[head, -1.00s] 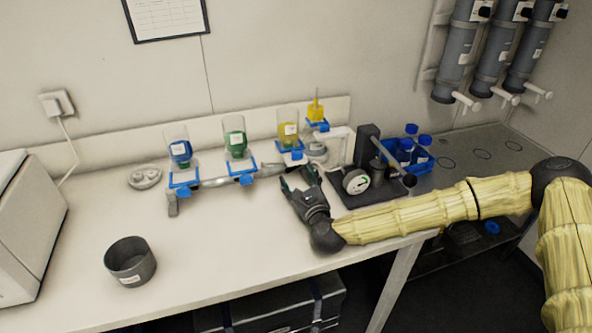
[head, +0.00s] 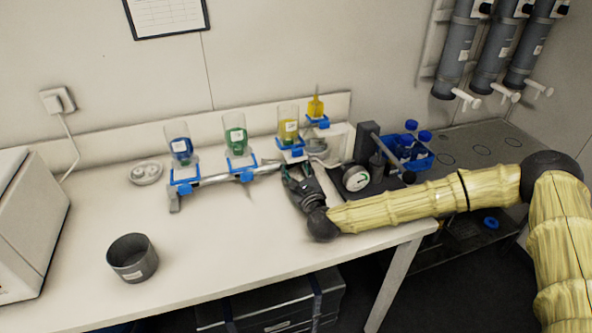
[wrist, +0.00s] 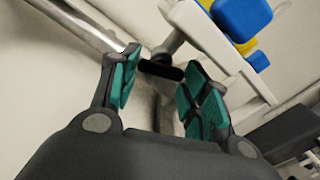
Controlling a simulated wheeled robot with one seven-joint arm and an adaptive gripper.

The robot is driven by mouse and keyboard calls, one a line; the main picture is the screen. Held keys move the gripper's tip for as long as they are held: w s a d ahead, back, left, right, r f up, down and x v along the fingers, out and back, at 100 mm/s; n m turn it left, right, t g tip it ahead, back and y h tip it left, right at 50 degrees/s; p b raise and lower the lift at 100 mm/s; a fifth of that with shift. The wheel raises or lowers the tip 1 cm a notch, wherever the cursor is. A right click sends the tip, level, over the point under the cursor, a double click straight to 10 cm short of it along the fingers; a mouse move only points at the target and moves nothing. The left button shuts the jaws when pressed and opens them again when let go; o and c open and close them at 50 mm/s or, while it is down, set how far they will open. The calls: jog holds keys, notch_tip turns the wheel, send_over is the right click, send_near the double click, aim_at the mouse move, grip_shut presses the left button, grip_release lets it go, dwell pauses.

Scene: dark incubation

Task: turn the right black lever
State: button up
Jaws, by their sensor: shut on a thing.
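The right black lever (wrist: 160,70) shows in the wrist view as a short dark bar on a metal stem, between the green-padded fingers of my gripper (wrist: 163,82). My gripper is shut on it, with the pads on either side. The lever is hidden behind my fingers in that view.
A blue-liquid bottle (head: 181,150) and a green-liquid bottle (head: 236,139) stand in blue holders to the left. A grey pot (head: 132,262) stands front left. The middle front of the bench is clear.

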jog(key=shift+n+b, duration=0.7)
jog(key=shift+b, duration=0.05)
jog(key=o, duration=1)
jog(key=shift+s, duration=0.1)
jog(key=v, duration=1.1)
jog(key=shift+s+d+r, duration=0.1)
jog(key=shift+s+d, duration=0.1)
jog(key=shift+s, duration=0.15)
